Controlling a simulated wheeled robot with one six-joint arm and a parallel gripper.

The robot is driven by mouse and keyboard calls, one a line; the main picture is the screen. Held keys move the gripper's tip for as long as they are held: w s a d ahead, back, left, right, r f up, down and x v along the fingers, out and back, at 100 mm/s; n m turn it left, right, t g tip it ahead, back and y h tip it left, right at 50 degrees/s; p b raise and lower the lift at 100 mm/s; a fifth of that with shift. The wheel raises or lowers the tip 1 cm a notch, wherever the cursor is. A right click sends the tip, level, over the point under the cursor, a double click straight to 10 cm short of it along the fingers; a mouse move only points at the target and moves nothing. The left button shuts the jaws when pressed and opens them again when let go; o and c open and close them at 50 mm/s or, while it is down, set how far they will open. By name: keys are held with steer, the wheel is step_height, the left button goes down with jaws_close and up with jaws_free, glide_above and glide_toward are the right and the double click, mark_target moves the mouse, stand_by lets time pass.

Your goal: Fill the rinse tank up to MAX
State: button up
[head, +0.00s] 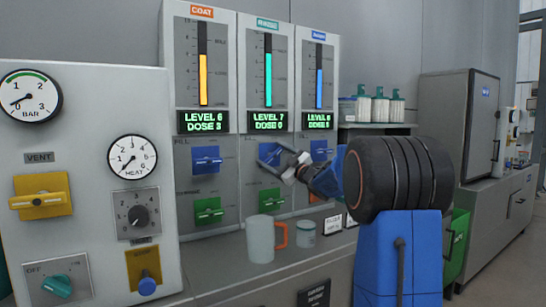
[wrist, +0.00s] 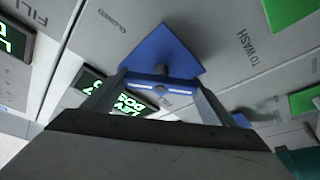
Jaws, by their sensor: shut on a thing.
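The rinse column (head: 267,120) is the middle one of three grey panels in the head view. Its tube gauge (head: 268,78) holds cyan liquid to a little above half height, and its green display (head: 268,122) reads LEVEL 7, DOSE 0. The small marks beside the tube are too blurred to read. My gripper (head: 279,158) is shut on the rinse column's blue fill valve handle (head: 268,150). In the wrist view the blue valve plate (wrist: 165,52) lies ahead, with the handle between my fingers. My gripper hides part of the handle, so its exact angle is unclear.
A green valve (head: 269,200) sits below the rinse fill valve. The coat (head: 205,158) and right-hand (head: 320,150) blue valves flank it. A pale mug (head: 260,240) with an orange handle and a small jar (head: 305,234) stand on the ledge below.

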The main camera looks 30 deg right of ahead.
steer(key=o, duration=1)
steer(key=shift+o, duration=0.2)
steer(key=v, duration=1.7)
steer(key=shift+s, duration=0.25)
